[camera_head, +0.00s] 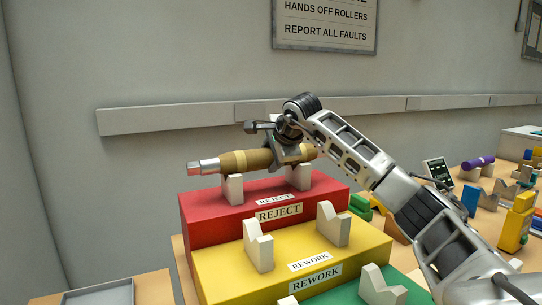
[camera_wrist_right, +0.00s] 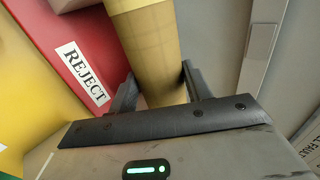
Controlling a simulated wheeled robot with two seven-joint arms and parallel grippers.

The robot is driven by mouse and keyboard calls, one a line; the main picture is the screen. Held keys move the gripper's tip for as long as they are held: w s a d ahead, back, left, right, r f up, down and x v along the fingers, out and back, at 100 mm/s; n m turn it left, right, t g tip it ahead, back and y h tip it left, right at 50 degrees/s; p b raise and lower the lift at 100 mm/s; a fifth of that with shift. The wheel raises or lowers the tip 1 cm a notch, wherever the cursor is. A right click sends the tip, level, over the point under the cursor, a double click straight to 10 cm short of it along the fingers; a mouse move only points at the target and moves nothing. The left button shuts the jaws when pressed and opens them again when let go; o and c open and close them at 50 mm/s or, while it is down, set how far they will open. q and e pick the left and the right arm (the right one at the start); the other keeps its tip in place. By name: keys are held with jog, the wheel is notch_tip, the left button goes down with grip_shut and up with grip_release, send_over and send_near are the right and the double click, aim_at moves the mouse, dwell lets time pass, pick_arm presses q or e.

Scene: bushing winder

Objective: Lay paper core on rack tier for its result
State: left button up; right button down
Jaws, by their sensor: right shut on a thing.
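The paper core (camera_head: 245,161), a brown tapered roll with pale bands and a metal end at left, lies level over the red REJECT tier (camera_head: 220,212). It is at the tops of two pale notched cradles (camera_head: 234,188); I cannot tell whether it rests on them or hovers just above. My right gripper (camera_head: 283,150) is shut on the core toward its right end, from above and behind. In the right wrist view the core (camera_wrist_right: 158,45) runs between the two fingers (camera_wrist_right: 160,90). My left gripper is out of view.
The yellow REWORK tier (camera_head: 290,262) in front has two empty cradles (camera_head: 257,246). A green tier (camera_head: 405,290) sits at the lower right. A bench with coloured parts, a purple roll (camera_head: 478,162) and a small display (camera_head: 437,171) is at right. A grey tray (camera_head: 115,292) is at lower left.

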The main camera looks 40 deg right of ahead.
jog(key=shift+f, duration=0.1)
dwell(0.4)
jog(key=c, duration=0.6)
grip_release()
jog(key=shift+f, duration=0.3)
jog(key=b+v, duration=0.1)
jog(key=v, duration=1.5)
jog(key=shift+r, duration=0.25)
jog(key=shift+s, duration=0.1)
